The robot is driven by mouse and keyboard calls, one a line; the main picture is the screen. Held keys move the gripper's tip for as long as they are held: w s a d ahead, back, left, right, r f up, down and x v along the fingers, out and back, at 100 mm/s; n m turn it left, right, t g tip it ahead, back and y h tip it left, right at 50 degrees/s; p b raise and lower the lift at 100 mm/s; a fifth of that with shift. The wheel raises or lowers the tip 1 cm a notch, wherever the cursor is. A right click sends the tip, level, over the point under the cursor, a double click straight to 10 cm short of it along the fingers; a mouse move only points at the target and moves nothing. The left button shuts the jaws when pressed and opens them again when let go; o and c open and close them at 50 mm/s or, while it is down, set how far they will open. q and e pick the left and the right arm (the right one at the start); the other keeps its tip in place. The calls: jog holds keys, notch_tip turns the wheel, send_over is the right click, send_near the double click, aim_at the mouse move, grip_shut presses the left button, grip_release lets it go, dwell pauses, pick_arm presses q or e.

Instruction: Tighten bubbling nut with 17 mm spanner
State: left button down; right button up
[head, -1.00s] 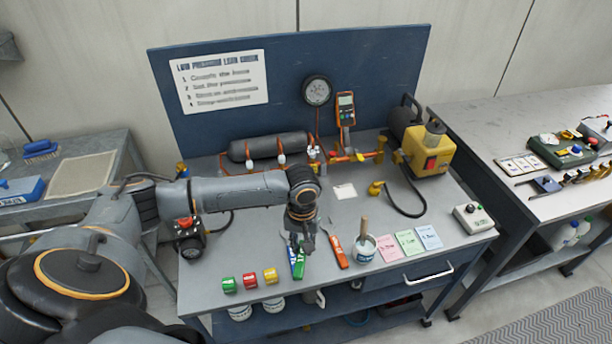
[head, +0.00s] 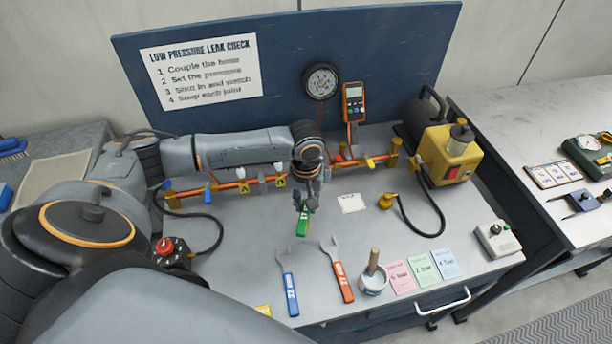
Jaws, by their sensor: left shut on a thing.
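My left gripper (head: 307,197) is shut on a green-handled spanner (head: 303,221), held above the middle of the bench with the handle hanging down. The spanner's head is hidden by the gripper and its size mark is too small to read. A blue spanner (head: 289,285) and an orange-red spanner (head: 339,272) lie on the bench nearer the front edge. The copper pipe (head: 225,187) with its brass joints runs along the back of the bench, behind the gripper. Which nut bubbles I cannot tell. My right gripper is not in view.
A soap pot (head: 373,283) with a brush stands right of the spanners, beside coloured cards (head: 422,269). A yellow pump (head: 449,153) and black hose (head: 420,228) are at the right. A gauge (head: 321,81) hangs on the blue board (head: 290,50). The bench's middle is mostly clear.

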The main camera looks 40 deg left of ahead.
pick_arm(q)
jog(key=shift+w+f, duration=0.1)
jog(key=shift+w, duration=0.15)
jog(key=shift+w+a+f+b, duration=0.25)
jog(key=shift+w+a+b, duration=0.3)
jog(key=shift+w+b, duration=0.3)
jog(key=shift+w+a+r+b, duration=0.15)
jog(key=shift+w+b, duration=0.25)
jog(key=shift+b, duration=0.2)
jog(key=shift+w+a+b, duration=0.35)
jog(key=shift+w+b, duration=0.25)
jog(key=shift+w, duration=0.1)
jog(key=shift+r, duration=0.1)
jog(key=shift+p, duration=0.65)
jog(key=shift+p, duration=0.3)
